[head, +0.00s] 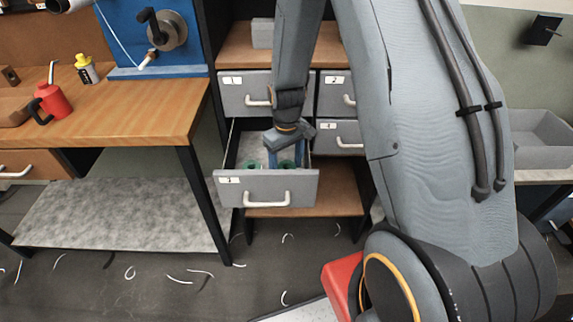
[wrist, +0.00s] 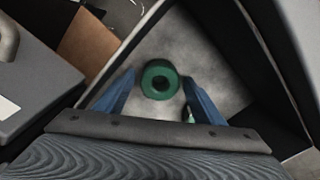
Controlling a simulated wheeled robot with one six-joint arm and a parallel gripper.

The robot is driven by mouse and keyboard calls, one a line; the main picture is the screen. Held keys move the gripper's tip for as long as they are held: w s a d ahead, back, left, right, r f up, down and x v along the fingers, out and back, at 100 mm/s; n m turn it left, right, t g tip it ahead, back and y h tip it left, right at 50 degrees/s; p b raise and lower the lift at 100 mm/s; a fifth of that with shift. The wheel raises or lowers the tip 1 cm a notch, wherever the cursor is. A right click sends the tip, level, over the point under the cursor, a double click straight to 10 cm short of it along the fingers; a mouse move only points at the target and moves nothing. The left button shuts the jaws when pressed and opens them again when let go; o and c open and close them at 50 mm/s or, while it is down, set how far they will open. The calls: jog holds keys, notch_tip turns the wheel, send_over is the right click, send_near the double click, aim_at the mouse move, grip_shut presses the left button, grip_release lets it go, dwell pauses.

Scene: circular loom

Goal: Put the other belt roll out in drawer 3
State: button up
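Drawer 3 (head: 267,190) is pulled open at the lower left of the drawer unit, in the head view. Two green belt rolls show in it: one to the left (head: 251,165), one (head: 286,164) at my gripper. My gripper (head: 286,158) points down into the drawer with its blue fingers apart. In the wrist view one green ring-shaped roll (wrist: 160,80) lies between the fingertips, with a gap on each side. Another bit of green (wrist: 189,115) shows beside the right finger, mostly hidden. The gripper appears open and empty.
Closed drawers 1 (head: 243,92), 2 (head: 336,92) and 4 (head: 338,136) surround the open one. A wooden workbench (head: 130,105) stands to the left with a red can (head: 54,103) and yellow bottle (head: 86,69). A grey bin (head: 540,140) is at the right. Scraps litter the floor.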

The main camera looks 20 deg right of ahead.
aim_at(287, 166)
notch_tip(287, 166, up, 12)
jog(key=b, duration=0.2)
jog(key=s+r+m, duration=0.1)
jog(key=s+r, duration=0.1)
jog(key=s, duration=0.6)
jog(key=s+a+r+m, duration=0.1)
jog(key=s+r+m, duration=0.1)
jog(key=s, duration=0.7)
jog(key=shift+m, duration=0.3)
dwell(0.4)
